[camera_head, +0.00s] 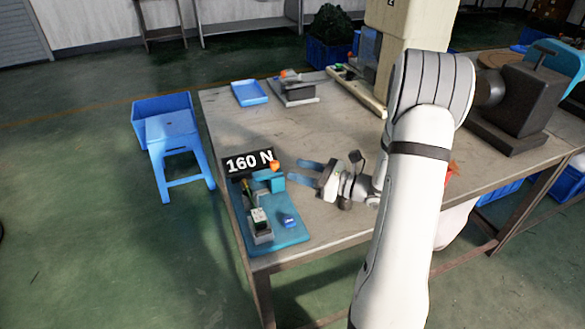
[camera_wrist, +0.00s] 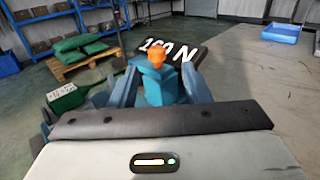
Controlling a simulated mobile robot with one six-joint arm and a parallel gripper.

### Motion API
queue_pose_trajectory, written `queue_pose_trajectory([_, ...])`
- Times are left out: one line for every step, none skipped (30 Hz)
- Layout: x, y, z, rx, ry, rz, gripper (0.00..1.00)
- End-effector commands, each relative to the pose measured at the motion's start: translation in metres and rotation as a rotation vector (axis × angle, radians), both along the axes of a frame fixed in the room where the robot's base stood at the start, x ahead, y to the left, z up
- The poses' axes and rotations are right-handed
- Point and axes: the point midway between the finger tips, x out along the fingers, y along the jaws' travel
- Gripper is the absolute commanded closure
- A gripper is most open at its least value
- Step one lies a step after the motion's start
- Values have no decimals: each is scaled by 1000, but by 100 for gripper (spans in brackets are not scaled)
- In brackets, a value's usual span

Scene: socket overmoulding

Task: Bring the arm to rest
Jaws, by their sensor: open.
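My gripper (camera_head: 306,171) is open, with its two blue fingers pointing left above the table (camera_head: 330,130). It is just right of a blue fixture board (camera_head: 283,237) at the table's front left. No object shows between the fingers in the head view. In the wrist view my blue fingers (camera_wrist: 159,88) show past the dark edge of my gripper body. An orange knob (camera_head: 273,166) on a blue block stands close to the fingertips. It also shows in the wrist view (camera_wrist: 155,57), between the fingers in the picture; I cannot tell whether they touch.
A black "160 N" sign (camera_head: 249,162) stands behind the board. A blue tray (camera_head: 249,93) and a grey fixture (camera_head: 293,90) are at the table's back. A beige machine (camera_head: 405,30) stands back right. A blue stool (camera_head: 173,135) is on the floor left. The table's middle is clear.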

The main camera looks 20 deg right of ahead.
Motion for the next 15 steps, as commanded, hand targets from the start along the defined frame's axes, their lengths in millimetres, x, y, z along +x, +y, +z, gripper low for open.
queue_pose_trajectory([-1, -1, 0, 0, 0, 0, 57])
queue_pose_trajectory([-1, -1, 0, 0, 0, 1, 57])
queue_pose_trajectory([-1, -1, 0, 0, 0, 1, 57])
queue_pose_trajectory([-1, -1, 0, 0, 0, 1, 57])
queue_pose_trajectory([-1, -1, 0, 0, 0, 1, 57])
queue_pose_trajectory([-1, -1, 0, 0, 0, 1, 57])
queue_pose_trajectory([-1, -1, 0, 0, 0, 1, 57])
queue_pose_trajectory([-1, -1, 0, 0, 0, 1, 57])
queue_pose_trajectory([-1, -1, 0, 0, 0, 1, 57])
queue_pose_trajectory([-1, 0, 0, 0, 0, 1, 57])
queue_pose_trajectory([-1, 0, 0, 0, 0, 1, 57])
queue_pose_trajectory([-1, 0, 0, 0, 0, 1, 57])
queue_pose_trajectory([-1, 0, 0, 0, 0, 2, 57])
queue_pose_trajectory([-1, 1, 1, -3, -1, 6, 57])
queue_pose_trajectory([-3, 4, 4, -13, -3, 18, 57])
